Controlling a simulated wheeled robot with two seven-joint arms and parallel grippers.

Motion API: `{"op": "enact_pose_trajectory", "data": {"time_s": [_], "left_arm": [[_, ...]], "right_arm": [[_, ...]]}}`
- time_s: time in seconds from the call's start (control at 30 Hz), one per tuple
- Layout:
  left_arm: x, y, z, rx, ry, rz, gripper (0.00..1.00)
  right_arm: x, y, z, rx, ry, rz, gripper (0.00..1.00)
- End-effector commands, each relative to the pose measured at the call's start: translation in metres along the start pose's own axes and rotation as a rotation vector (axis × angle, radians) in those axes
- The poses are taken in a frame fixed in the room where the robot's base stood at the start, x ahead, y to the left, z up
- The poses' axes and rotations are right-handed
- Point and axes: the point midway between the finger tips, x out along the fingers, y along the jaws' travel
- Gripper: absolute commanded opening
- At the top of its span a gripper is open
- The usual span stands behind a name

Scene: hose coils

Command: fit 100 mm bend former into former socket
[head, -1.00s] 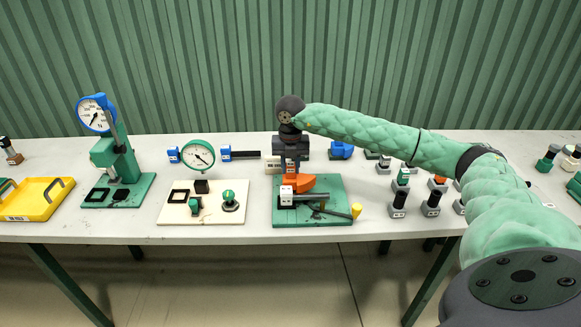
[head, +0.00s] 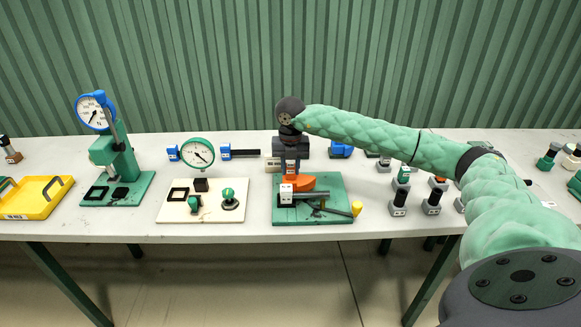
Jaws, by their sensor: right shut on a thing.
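The orange bend former (head: 303,183) is at the bending fixture, over its green base plate (head: 335,188). My right gripper (head: 291,168) comes down from above and is shut on the former's upper part. The former socket is hidden under the former and behind a white labelled block (head: 286,194), so I cannot tell whether the former is seated or just above it. A grey bar with a yellow end (head: 357,208) lies across the front of the fixture. My left gripper is not in view.
Left of the fixture is a cream board (head: 216,212) with a dial gauge (head: 198,154). Further left stand a green gauge press (head: 122,160) and a yellow tray (head: 36,197). Several dark capped pieces (head: 399,200) stand to the right. Blue-ended tools (head: 240,153) lie behind.

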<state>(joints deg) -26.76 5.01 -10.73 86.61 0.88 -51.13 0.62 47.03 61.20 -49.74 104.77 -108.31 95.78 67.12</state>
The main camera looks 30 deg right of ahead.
Motion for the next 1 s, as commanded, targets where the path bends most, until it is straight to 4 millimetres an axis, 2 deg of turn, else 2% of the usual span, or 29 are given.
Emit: {"op": "enact_pose_trajectory", "data": {"time_s": [0.57,1.0], "left_arm": [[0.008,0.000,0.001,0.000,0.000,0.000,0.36],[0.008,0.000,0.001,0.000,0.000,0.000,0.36]], "right_arm": [[0.012,0.000,0.000,0.000,0.000,0.000,0.00],[0.012,0.000,0.000,0.000,0.000,0.000,0.00]]}}
